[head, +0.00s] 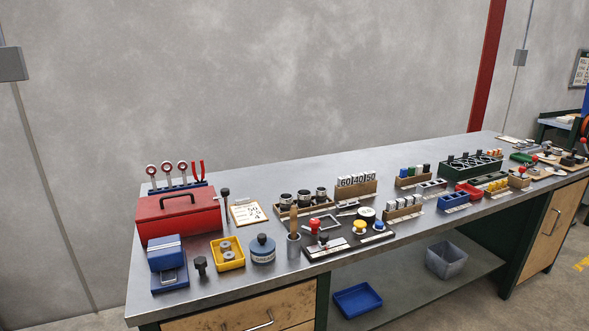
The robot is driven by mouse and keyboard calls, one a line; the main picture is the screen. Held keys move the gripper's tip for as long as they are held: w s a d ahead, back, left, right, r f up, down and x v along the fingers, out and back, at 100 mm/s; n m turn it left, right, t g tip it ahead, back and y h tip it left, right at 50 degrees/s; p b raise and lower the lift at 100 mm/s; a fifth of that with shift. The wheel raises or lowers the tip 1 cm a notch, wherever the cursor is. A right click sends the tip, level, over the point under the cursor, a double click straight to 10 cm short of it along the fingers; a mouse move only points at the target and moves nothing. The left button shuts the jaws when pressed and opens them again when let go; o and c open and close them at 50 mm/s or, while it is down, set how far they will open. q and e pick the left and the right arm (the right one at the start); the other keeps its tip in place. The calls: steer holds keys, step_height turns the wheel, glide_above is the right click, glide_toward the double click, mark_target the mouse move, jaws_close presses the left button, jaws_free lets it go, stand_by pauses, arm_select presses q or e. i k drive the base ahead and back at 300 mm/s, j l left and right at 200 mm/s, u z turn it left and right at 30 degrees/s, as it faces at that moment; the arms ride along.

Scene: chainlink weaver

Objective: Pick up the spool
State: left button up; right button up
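I cannot tell for certain which object is the spool. A round blue-grey piece with a light label band and a knob on top (262,249) stands near the front left of the metal workbench (215,285). Small grey ring-like pieces (228,255) lie in a yellow tray (239,264) to its left. Several dark cylinders with metallic tops (303,198) stand in a wooden holder behind. A white-topped round piece (366,213) is right of the middle. Neither of my grippers is in view.
A red toolbox (178,216), a blue block-like device (168,265) and a black knob (200,265) crowd the left end. A clipboard (247,212) lies behind. Trays and small fixtures line the bench to the right. Blue (357,300) and grey (446,261) bins sit on the lower shelf.

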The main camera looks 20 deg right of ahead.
mark_target(555, 152)
steer(key=i+l+z, duration=0.15)
steer(key=l+z, duration=0.3)
steer(key=i+l+z, duration=0.25)
steer(key=l+z, duration=0.2)
steer(key=i+l+z, duration=0.3)
steer(key=z, duration=0.15)
steer(key=i+l+z, duration=0.2)
steer(key=z, duration=0.3)
steer(key=i+l+z, duration=0.2)
steer(key=i+z, duration=0.15)
steer(key=i, duration=0.6)
steer(key=i+j+z, duration=0.1)
steer(key=i+z, duration=0.3)
steer(key=i, duration=0.55)
steer(key=i+u, duration=0.1)
steer(key=i, duration=0.45)
steer(key=i+l+u, duration=0.15)
steer(key=i, duration=0.4)
steer(key=i+l+u, duration=0.1)
steer(key=i, duration=0.45)
steer(key=i+u, duration=0.5)
steer(key=i+l+u, duration=0.1)
steer(key=i+u, duration=0.15)
steer(key=u, duration=0.25)
steer(key=i+l+u, duration=0.25)
steer(key=u, duration=0.25)
steer(key=i+l, duration=0.05)
steer(key=i, duration=0.05)
